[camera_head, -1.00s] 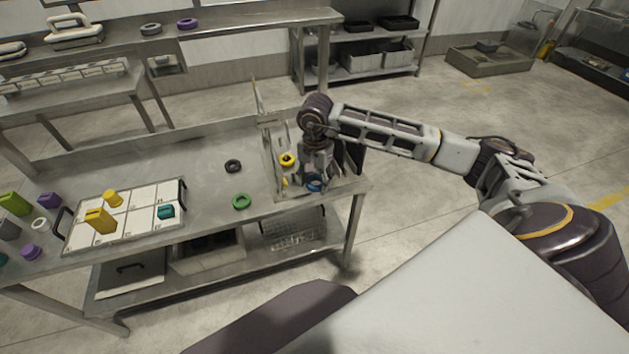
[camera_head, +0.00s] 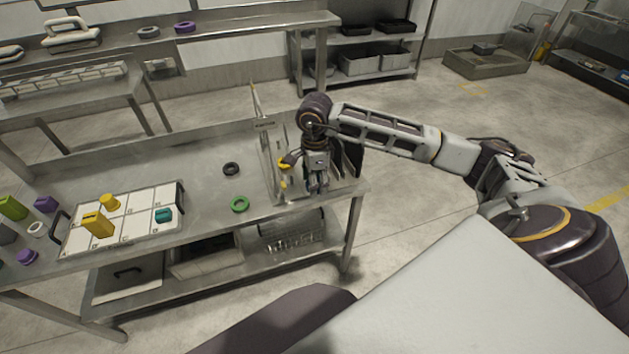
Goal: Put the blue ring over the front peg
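My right gripper (camera_head: 317,186) points down at the right end of the steel table, over the rack with the pegs (camera_head: 270,155). Its fingers are small and dark here, and I cannot tell whether they are open or shut. The blue ring is not clearly visible; the fingers and wrist cover the place by the rack's front where it showed before. The front peg is also hidden or too small to tell apart. A yellow ring (camera_head: 285,163) is at the rack, just left of the gripper. My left gripper is not in view.
A green ring (camera_head: 239,204) and a black ring (camera_head: 231,169) lie on the table left of the rack. A white compartment tray (camera_head: 135,222) with yellow and teal pieces is further left. Upright dark plates (camera_head: 350,160) stand right of the gripper. The table between tray and rack is mostly clear.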

